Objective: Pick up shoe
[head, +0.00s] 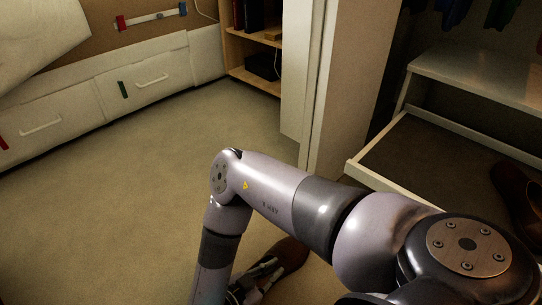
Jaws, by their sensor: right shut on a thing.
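A brown shoe (290,255) is at the bottom centre, low over or on the carpet; I cannot tell which. My right gripper (262,277) is at the shoe's near side and shut on it. My right arm and the bottom edge of the picture hide part of the gripper and of the shoe. A second dark brown shoe (512,190) is at the right edge, by the closet. My left gripper is not in view.
A white drawer unit (100,92) runs along the left wall. A wooden shelf (262,75) stands at the back. A white closet panel (335,100) and a low white-edged closet frame (375,178) are at the right. The carpet (120,190) at the left is clear.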

